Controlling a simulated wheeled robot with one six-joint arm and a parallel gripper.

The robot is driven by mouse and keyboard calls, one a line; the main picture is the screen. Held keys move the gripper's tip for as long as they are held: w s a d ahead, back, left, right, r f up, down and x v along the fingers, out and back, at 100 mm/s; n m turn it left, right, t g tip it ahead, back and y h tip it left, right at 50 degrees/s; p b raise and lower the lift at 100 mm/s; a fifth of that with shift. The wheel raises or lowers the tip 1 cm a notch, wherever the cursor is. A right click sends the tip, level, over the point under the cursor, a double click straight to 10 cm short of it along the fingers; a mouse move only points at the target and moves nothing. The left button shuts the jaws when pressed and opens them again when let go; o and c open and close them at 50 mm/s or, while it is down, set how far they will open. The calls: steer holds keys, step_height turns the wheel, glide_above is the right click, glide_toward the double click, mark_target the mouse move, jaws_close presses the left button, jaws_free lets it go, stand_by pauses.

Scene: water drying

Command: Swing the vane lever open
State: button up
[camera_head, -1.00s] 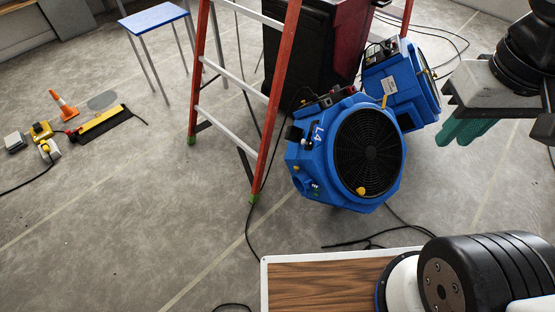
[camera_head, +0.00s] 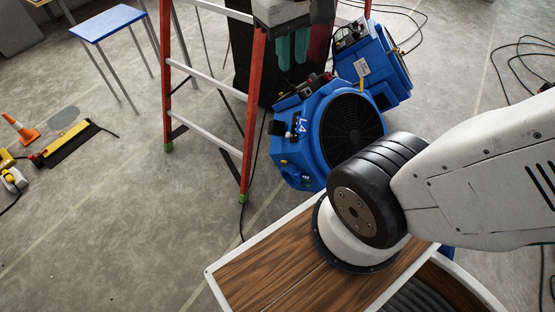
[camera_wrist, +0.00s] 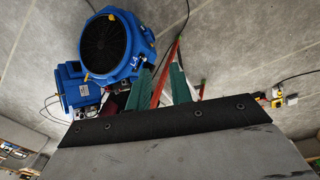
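A blue blower marked L4 (camera_head: 300,150) stands on the floor in the head view, its round black grille facing right. It also shows in the wrist view (camera_wrist: 135,50), to the left of my fingers. I cannot tell for certain which part is the vane lever. My gripper (camera_head: 292,48) has two green fingers, apart and empty, above and behind the blower in the head view. The fingers also show in the wrist view (camera_wrist: 161,86).
A second blue blower (camera_head: 385,68) stands behind the first. An orange ladder (camera_head: 253,110) is close on the left, behind which stands a dark bin (camera_head: 243,60). Cables lie on the floor. A blue-topped stool (camera_head: 107,22) and an orange cone (camera_head: 20,128) are farther left.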

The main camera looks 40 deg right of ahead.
steer(key=w+d+f+g+h, duration=0.1)
steer(key=w+f, duration=0.1)
steer(key=w, duration=0.3)
steer(key=w+d+f, duration=0.2)
steer(key=w, duration=0.3)
steer(key=w+d+f+g+h, duration=0.15)
steer(key=w+d+f, duration=0.25)
steer(key=w+f, duration=0.95)
steer(key=n+g, duration=0.2)
glide_above(284, 162)
steer(key=w+a, duration=0.2)
steer(key=w, duration=0.1)
step_height(284, 162, down, 47)
steer(key=x, duration=0.5)
steer(key=shift+s+d+f, duration=0.15)
steer(key=shift+s+f, duration=0.05)
steer(key=shift+f, duration=0.1)
steer(key=shift+x, duration=0.75)
jaws_close()
